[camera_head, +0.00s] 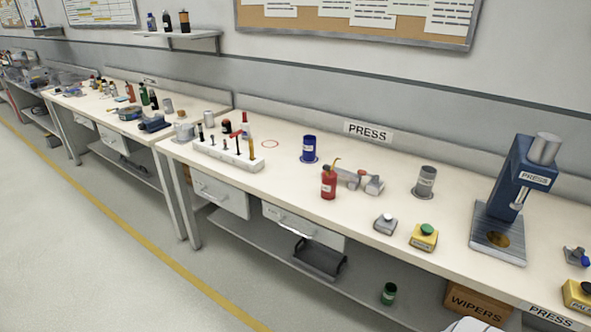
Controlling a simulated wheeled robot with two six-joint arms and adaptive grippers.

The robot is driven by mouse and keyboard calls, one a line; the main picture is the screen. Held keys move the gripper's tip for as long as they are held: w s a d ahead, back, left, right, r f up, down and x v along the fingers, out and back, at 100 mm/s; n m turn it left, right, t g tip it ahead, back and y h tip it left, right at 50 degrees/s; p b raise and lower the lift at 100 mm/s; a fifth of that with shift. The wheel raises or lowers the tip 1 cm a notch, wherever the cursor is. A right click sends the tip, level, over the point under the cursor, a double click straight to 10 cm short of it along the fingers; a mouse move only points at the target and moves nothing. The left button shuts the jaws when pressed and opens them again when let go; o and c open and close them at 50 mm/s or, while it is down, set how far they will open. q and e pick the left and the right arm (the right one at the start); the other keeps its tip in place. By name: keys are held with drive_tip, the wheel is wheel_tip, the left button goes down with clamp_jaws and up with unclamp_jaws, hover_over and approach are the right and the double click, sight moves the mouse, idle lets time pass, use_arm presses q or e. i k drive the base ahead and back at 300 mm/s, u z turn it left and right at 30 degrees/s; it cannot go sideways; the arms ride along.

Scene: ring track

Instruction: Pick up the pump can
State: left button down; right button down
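A red can with a thin bent spout on top (329,186) stands upright on the pale workbench (290,230), near its front edge; it looks like the pump can. A grey tool with a red part (352,178) lies just behind it, and I cannot tell whether they touch. Neither of my grippers is in the head view, so nothing shows them near the can.
A blue can (309,148) and a grey can (425,182) stand on the bench. A yellow green-button box (424,238), a grey button box (385,224) and a blue press (515,195) are to the right. A white tool rack (228,153) is left. A green can (388,293) is below.

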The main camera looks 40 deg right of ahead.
sight(329, 183)
drive_tip(key=z, duration=0.15)
drive_tip(key=i, duration=1.1)
drive_tip(key=z, duration=1.4)
drive_tip(key=i, duration=0.9)
drive_tip(key=z, duration=0.95)
